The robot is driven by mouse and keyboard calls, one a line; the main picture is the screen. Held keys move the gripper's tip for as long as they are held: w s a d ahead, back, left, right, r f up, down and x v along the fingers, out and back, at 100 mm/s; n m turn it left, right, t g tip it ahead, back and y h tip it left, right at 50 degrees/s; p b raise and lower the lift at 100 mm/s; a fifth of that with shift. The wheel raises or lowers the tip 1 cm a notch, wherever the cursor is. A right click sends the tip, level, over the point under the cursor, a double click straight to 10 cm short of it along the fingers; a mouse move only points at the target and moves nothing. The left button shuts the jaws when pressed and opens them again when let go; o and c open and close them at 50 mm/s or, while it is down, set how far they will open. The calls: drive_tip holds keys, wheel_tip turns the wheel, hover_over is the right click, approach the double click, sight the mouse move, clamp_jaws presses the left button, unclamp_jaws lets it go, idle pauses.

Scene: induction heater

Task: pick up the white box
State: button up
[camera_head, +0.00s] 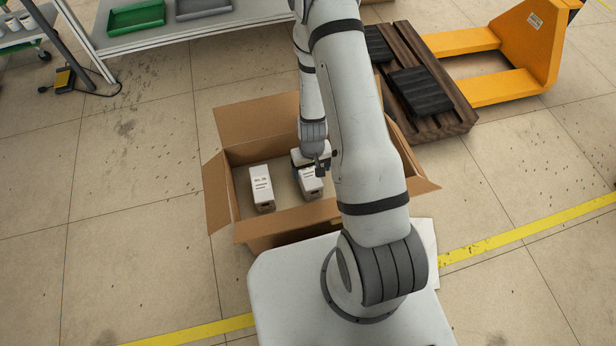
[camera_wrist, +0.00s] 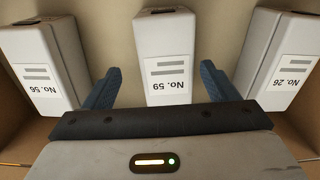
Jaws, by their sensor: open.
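Three white boxes lie in the wrist view: one marked No. 59 (camera_wrist: 165,60) in the middle, one marked No. 56 (camera_wrist: 45,60) at left and one marked No. 26 (camera_wrist: 275,60) at right. My gripper (camera_wrist: 160,75) is open and empty, its dark blue fingers on either side of the No. 59 box in the picture, with gaps. How deep the fingertips reach cannot be told. In the head view my gripper (camera_head: 316,166) is over a white box (camera_head: 311,187), partly covering it. Another white box (camera_head: 261,188) stands to its left. The third is hidden by my arm.
The boxes stand inside an open cardboard carton (camera_head: 233,216) with flaps folded outward; its walls surround my gripper. A wooden pallet (camera_head: 436,92) and an orange pallet jack (camera_head: 520,45) are at back right. A table with a green tray (camera_head: 136,17) is at back left.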

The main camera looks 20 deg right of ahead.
sight(308, 171)
drive_tip(key=f+b, duration=0.2)
drive_tip(key=f, duration=0.1)
drive_tip(key=w+f, duration=0.1)
drive_tip(key=shift+a+f+b, duration=0.4)
drive_tip(key=shift+s+f+b, duration=0.1)
drive_tip(key=shift+f+b, duration=0.35)
drive_tip(key=shift+b, duration=0.05)
drive_tip(key=shift+r, duration=0.1)
drive_tip(key=shift+c, duration=0.2)
drive_tip(key=c, duration=1.2)
